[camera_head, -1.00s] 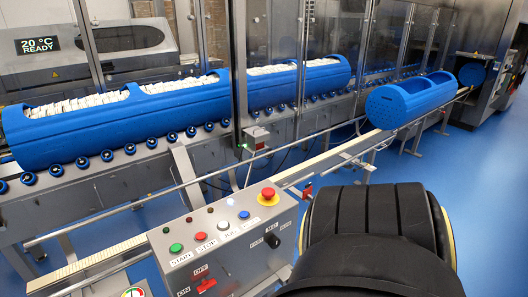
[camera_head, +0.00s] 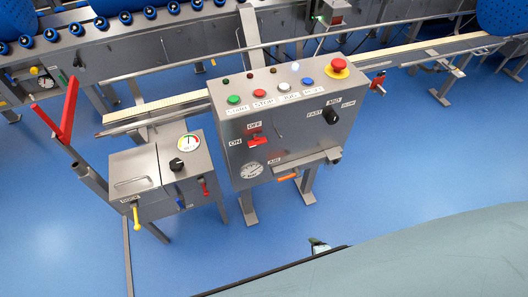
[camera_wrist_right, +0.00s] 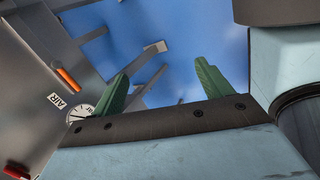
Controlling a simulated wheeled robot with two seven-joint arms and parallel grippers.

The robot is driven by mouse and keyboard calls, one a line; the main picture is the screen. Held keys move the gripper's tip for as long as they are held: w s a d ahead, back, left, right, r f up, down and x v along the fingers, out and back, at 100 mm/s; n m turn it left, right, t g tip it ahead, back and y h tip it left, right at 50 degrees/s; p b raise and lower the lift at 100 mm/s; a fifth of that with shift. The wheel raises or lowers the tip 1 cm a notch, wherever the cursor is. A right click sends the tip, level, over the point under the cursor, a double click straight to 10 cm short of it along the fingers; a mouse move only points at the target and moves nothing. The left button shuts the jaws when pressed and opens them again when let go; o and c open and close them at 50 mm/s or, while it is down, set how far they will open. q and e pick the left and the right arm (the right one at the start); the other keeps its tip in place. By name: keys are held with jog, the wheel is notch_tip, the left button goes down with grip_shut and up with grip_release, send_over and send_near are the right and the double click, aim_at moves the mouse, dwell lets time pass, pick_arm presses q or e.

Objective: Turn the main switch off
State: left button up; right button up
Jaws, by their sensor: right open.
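The main switch (camera_head: 258,141) is a red handle on the front of the grey control box (camera_head: 232,160). It lies roughly level, its left end toward the ON label and the OFF label above it. In the right wrist view, a red part (camera_wrist_right: 16,172) at the lower left edge is probably this handle. My right gripper (camera_wrist_right: 163,85) is open, its two green fingers apart with nothing between them, near the orange lever below the box. In the head view a small fingertip (camera_head: 318,244) shows below and right of the box. My left gripper is out of view.
The box top carries several push buttons and a red emergency stop (camera_head: 338,66). A black knob (camera_head: 331,116), an air gauge (camera_head: 253,170) and an orange lever (camera_head: 288,177) sit near the switch. A smaller cabinet (camera_head: 160,170) stands left. The blue floor in front is clear.

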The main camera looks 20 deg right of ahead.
jog(key=w+a+r+n+t+b, duration=0.25)
jog(key=w+r+n+t, duration=0.2)
jog(key=w+n, duration=0.4)
jog(key=n+t+y+b, duration=0.1)
jog(key=n+t+b, duration=0.6)
jog(key=n, duration=0.5)
send_near(257, 141)
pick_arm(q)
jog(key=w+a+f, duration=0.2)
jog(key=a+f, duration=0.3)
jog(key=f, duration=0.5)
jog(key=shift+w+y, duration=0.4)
pick_arm(e)
jog(key=w, duration=0.8)
jog(key=shift+f, duration=0.45)
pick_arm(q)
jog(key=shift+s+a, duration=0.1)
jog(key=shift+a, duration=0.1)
pick_arm(e)
jog(key=shift+w+t, duration=0.15)
jog(key=shift+t, duration=0.1)
jog(key=shift+c, duration=0.5)
jog(key=c, duration=0.9)
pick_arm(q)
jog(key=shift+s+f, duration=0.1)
